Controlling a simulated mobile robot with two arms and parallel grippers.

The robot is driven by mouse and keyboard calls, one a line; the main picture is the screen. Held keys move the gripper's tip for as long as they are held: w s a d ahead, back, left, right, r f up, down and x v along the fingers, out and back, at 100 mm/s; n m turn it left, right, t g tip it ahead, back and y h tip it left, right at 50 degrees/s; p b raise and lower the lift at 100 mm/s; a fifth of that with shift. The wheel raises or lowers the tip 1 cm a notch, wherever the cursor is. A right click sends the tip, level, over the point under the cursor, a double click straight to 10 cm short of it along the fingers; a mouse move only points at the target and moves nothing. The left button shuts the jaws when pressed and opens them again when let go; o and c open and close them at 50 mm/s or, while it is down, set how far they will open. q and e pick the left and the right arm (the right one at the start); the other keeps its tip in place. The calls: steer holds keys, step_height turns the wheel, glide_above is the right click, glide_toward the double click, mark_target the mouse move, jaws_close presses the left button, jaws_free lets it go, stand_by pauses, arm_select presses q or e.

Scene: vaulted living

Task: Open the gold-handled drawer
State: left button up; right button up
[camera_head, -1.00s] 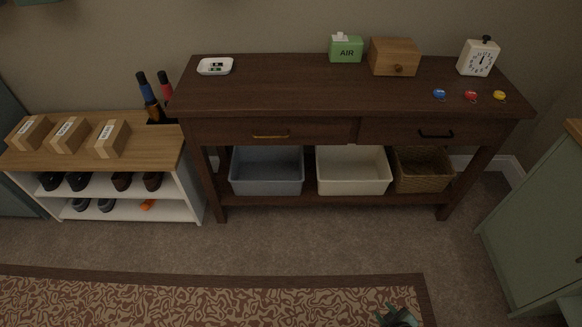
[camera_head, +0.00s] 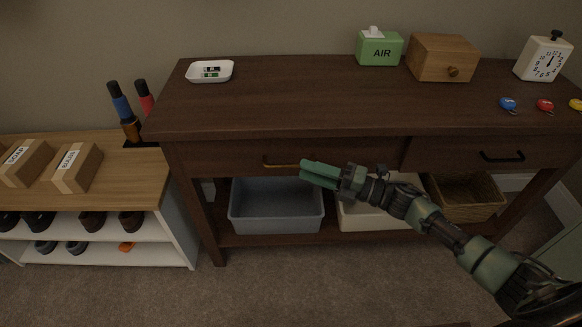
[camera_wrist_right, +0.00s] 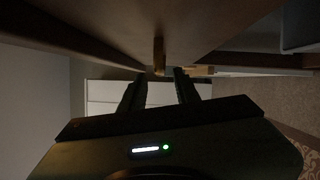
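The gold-handled drawer (camera_head: 225,157) is the left drawer of the dark wooden console table, and its front looks flush, so it appears shut. Its gold bar handle (camera_head: 287,163) shows just left of my right gripper (camera_head: 304,172), whose tips are close to the handle's right end. In the right wrist view the gold handle (camera_wrist_right: 159,56) stands beyond and between the two fingers of the right gripper (camera_wrist_right: 160,78). The fingers are apart with nothing between them. I cannot tell if they touch the handle. My left gripper is not in view.
The console table (camera_head: 300,105) carries a white tray (camera_head: 210,72), a green tissue box (camera_head: 379,48), a wooden box (camera_head: 441,58) and a clock (camera_head: 543,57). A black-handled drawer (camera_head: 480,153) is on the right. Bins stand below. A shoe shelf (camera_head: 100,225) is at left.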

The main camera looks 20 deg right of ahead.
mark_target(293, 166)
steer(key=shift+x, duration=2.4)
steer(key=shift+d, duration=0.1)
jaws_close()
